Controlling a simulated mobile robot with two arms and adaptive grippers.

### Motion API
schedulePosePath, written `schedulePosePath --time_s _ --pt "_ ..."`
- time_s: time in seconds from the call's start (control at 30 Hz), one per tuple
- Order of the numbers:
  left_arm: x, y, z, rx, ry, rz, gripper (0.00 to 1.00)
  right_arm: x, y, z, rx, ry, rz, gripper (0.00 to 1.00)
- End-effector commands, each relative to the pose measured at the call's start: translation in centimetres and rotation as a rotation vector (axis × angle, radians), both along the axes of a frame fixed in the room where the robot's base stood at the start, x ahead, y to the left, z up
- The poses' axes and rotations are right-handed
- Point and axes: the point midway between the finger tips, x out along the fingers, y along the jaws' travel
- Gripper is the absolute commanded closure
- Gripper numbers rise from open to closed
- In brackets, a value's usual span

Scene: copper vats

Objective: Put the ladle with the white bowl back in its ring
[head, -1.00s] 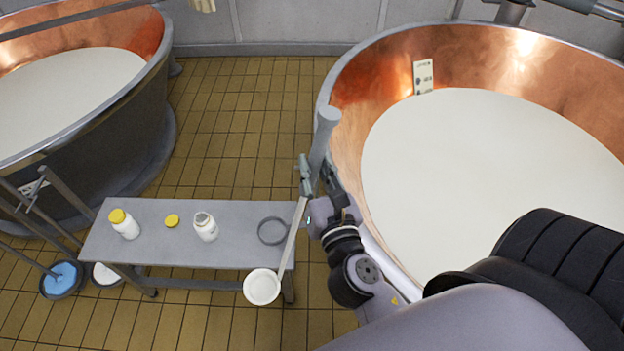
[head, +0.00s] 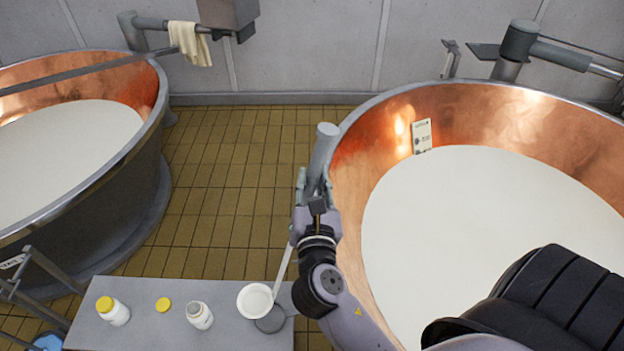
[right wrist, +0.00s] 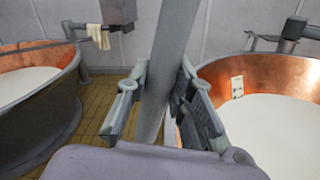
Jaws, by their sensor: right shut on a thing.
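The ladle has a white bowl (head: 254,301) at its lower end and a thick grey handle (head: 323,150). My right gripper (head: 312,198) is shut on the handle, and the handle's top rises above the fingers. In the right wrist view the handle (right wrist: 172,55) passes between the two fingers. The ladle slants, bowl low and to the left. The dark grey ring (head: 272,322) is at the table's right end, partly covered by the bowl in the picture. I cannot tell the bowl's height above it. My left gripper is not in view.
The grey table (head: 236,336) holds a yellow-capped bottle (head: 112,311), a loose yellow cap (head: 163,304) and an open white bottle (head: 199,316). A copper vat (head: 374,165) of white liquid stands close at right, another (head: 140,85) at left. Tiled floor lies between.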

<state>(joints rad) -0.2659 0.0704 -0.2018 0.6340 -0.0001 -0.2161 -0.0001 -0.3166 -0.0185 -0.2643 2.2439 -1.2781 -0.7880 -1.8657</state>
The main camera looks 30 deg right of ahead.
Motion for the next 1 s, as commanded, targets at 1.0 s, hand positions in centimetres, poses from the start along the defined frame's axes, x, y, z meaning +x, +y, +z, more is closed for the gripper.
schedulePosePath --time_s 1.0 --pt "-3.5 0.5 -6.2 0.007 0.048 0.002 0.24 -0.8 -2.2 -8.8 -0.002 -0.002 0.001 1.00"
